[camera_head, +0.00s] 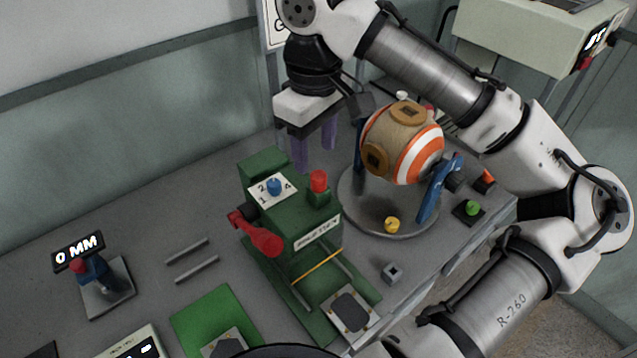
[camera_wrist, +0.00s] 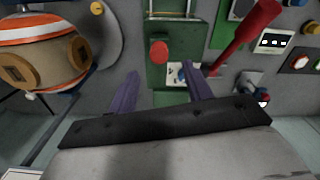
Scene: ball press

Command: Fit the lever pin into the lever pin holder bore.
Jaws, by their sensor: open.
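Two thin grey rods, one upper (camera_head: 187,250) and one lower (camera_head: 197,269), lie side by side on the table left of the green press (camera_head: 290,215); either may be the lever pin, but I cannot tell which. A small grey block with a dark hole (camera_head: 392,272) sits right of the press and may be the pin holder. A red lever (camera_head: 260,236) is on the press's side and also shows in the wrist view (camera_wrist: 245,38). My gripper (camera_head: 314,143) is open and empty behind the press, its purple fingers apart; they also show in the wrist view (camera_wrist: 160,73).
An orange-and-white ball (camera_head: 404,143) is held between blue supports on a round grey plate (camera_head: 362,218). A "0 MM" gauge (camera_head: 93,270) stands at the left. A green plate (camera_head: 205,315) lies at the front. The back-left table is clear.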

